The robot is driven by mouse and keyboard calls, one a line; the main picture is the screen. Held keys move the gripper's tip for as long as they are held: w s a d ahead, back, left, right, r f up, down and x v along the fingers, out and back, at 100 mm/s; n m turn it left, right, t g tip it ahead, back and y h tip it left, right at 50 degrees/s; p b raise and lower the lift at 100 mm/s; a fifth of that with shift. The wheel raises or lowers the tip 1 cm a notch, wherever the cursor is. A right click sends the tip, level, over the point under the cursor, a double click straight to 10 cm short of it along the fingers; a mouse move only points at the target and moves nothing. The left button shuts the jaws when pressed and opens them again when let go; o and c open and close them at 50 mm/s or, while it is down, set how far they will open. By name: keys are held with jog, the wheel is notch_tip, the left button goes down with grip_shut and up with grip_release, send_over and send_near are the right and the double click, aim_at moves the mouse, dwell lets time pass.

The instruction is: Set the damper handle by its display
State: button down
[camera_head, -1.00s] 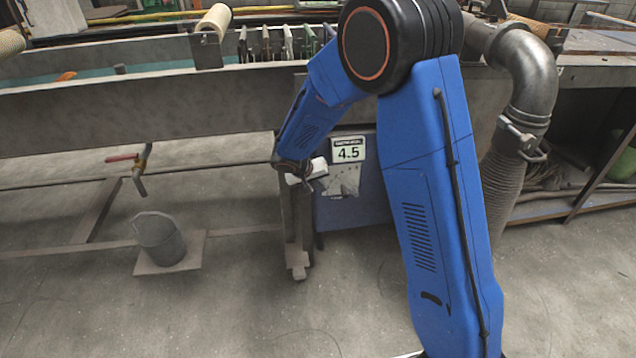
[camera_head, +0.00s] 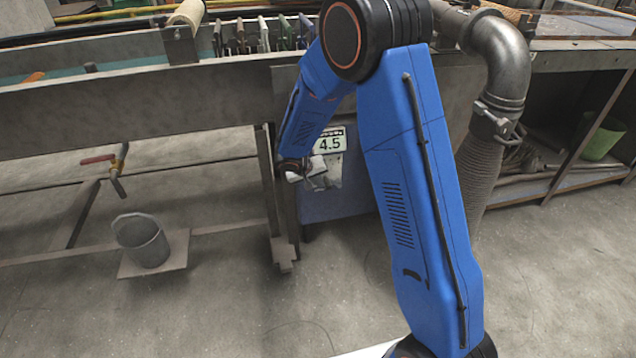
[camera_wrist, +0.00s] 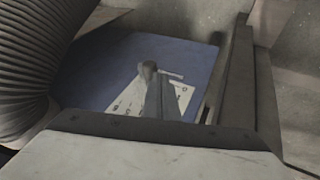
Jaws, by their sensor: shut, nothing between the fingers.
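The display (camera_head: 330,141) reads 4.5 in the head view, on the blue panel under the trough. Below it is a pale dial plate (camera_head: 334,166), partly covered by my gripper (camera_head: 316,180). In the wrist view the plate (camera_wrist: 128,100) shows small marks, and a grey round-ended handle (camera_wrist: 148,68) stands out from it. My gripper (camera_wrist: 163,88) is shut and empty, its narrow fingers in front of the plate and close to the handle. I cannot tell whether they touch it. The handle is not clear in the head view.
A ribbed hose (camera_head: 480,172) under a metal elbow (camera_head: 500,55) hangs right of the panel; it is close at left in the wrist view (camera_wrist: 25,60). A steel leg (camera_head: 280,215) stands left of the panel. A bucket (camera_head: 143,240) stands farther left. The floor in front is clear.

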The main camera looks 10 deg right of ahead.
jog(key=shift+d+r, duration=0.15)
jog(key=shift+d, duration=0.4)
